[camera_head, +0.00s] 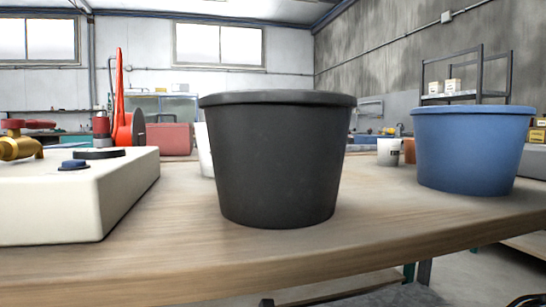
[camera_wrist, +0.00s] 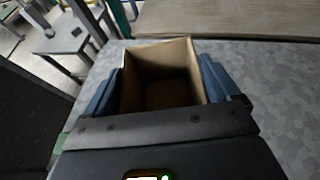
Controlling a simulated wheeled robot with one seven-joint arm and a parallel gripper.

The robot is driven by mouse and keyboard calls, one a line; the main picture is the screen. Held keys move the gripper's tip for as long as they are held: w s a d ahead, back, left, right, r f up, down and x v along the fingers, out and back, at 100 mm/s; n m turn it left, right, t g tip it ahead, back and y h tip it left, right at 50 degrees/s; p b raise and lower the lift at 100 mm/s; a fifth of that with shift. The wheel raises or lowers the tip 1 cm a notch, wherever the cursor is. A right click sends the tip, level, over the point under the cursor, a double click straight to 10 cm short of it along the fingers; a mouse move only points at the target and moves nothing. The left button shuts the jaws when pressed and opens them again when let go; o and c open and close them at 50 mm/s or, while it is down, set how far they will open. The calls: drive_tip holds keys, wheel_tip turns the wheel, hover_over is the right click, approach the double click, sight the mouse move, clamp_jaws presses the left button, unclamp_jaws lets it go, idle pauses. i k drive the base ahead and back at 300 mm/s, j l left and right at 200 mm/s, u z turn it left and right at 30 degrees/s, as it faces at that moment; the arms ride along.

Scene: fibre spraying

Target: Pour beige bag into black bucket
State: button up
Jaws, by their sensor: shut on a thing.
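The black bucket (camera_head: 278,165) stands upright on the wooden table in the middle of the head view. Its inside is hidden from this low angle. The beige bag (camera_wrist: 190,62) shows in the wrist view, with its open square top facing the camera and a dark brown inside. My gripper (camera_wrist: 168,88) is shut on the bag, its blue fingers pressed on the left and right sides. The bag's contents are too dark to make out. Neither my gripper nor the bag shows in the head view.
A blue bucket (camera_head: 468,150) stands to the right of the black one. A cream box with a dark knob (camera_head: 75,195) is at the left. White cups (camera_head: 389,152) and an orange cup stand behind. The wooden table (camera_head: 400,232) is clear in front of the bucket.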

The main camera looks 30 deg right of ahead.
sight(278, 155)
drive_tip(key=k+u, duration=0.15)
drive_tip(key=k, duration=0.8)
drive_tip(key=l+u, duration=0.2)
drive_tip(key=u, duration=0.25)
